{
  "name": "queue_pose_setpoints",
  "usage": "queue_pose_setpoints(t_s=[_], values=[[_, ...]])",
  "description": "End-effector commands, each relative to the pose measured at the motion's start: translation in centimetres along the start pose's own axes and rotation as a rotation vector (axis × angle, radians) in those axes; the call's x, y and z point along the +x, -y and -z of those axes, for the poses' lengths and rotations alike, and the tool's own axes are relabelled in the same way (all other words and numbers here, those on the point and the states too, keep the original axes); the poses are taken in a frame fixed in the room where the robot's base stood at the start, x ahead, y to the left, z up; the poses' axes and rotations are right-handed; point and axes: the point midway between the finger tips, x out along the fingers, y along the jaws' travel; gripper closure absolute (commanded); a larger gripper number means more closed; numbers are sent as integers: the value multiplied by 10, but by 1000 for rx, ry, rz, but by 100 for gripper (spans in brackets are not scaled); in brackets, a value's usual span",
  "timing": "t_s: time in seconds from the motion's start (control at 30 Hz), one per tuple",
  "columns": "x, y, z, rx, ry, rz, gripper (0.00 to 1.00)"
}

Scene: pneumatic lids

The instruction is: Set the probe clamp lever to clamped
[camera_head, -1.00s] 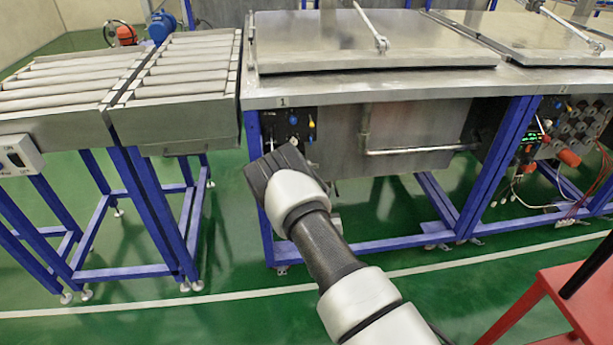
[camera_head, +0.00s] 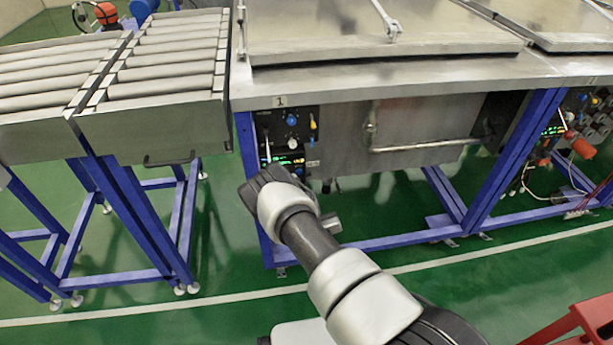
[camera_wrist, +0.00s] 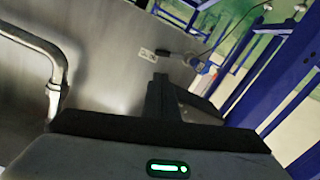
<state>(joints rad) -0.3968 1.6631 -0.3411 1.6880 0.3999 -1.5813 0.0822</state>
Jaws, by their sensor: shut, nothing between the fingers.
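I cannot pick out the probe clamp lever for certain. A small dark fitting with a blue part (camera_wrist: 202,66) sits on the steel wall in the wrist view, ahead of my fingers; its lever position is too small to read. The control panel marked 1 (camera_head: 287,140) carries a blue knob, a yellow-tipped lever (camera_head: 313,122) and a pale upright lever (camera_head: 267,148). My gripper (camera_head: 258,182) is just below and in front of this panel and hides its lower part. In the wrist view my gripper (camera_wrist: 158,80) is shut and empty, apart from the fitting.
The steel tank (camera_head: 410,120) has a flat lid (camera_head: 380,30) and a horizontal pipe handle (camera_head: 425,146). Blue frame legs (camera_head: 490,165) stand below. Roller conveyors (camera_head: 165,60) are at left, a red stand (camera_head: 580,325) at lower right. Green floor in front is open.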

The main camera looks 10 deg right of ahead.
Motion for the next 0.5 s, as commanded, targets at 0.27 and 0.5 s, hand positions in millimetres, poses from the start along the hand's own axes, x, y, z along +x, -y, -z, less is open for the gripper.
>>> queue_pose_setpoints(t_s=[0.27,0.5], values=[[15,1,-1,2,-3,-1,100],[59,1,-2,1,-4,0,100]])
